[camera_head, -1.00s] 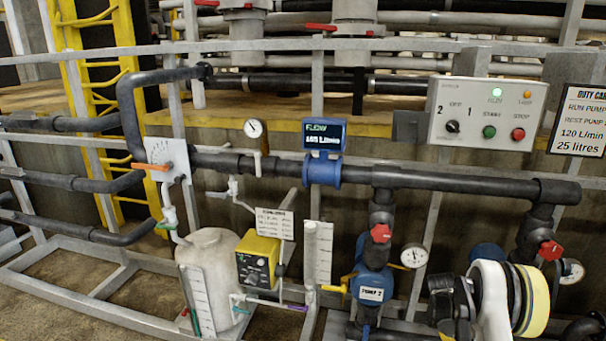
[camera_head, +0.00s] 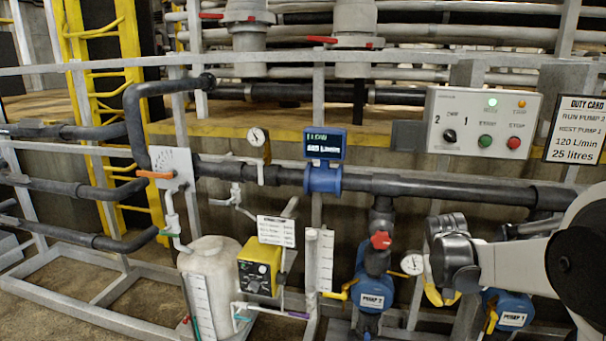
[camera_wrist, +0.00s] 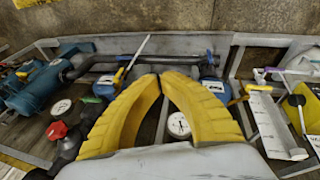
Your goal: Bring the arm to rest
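My arm comes in from the right in the head view, in front of the pipework over Pump 1. My gripper (camera_head: 441,297) hangs at its end, mostly hidden by the wrist; only some yellow shows, between a pressure gauge and Pump 1. In the wrist view, the two ribbed yellow fingers of my gripper (camera_wrist: 161,77) lean together and their tips meet or nearly meet. Nothing shows held between them.
Pump 2 (camera_head: 374,294) and Pump 1 (camera_head: 513,318) stand low beside the arm. A pressure gauge (camera_head: 412,264) and red valve handle (camera_head: 381,240) are close left. The control panel (camera_head: 482,122) and duty card (camera_head: 576,130) are above. A white tank (camera_head: 211,286) stands left.

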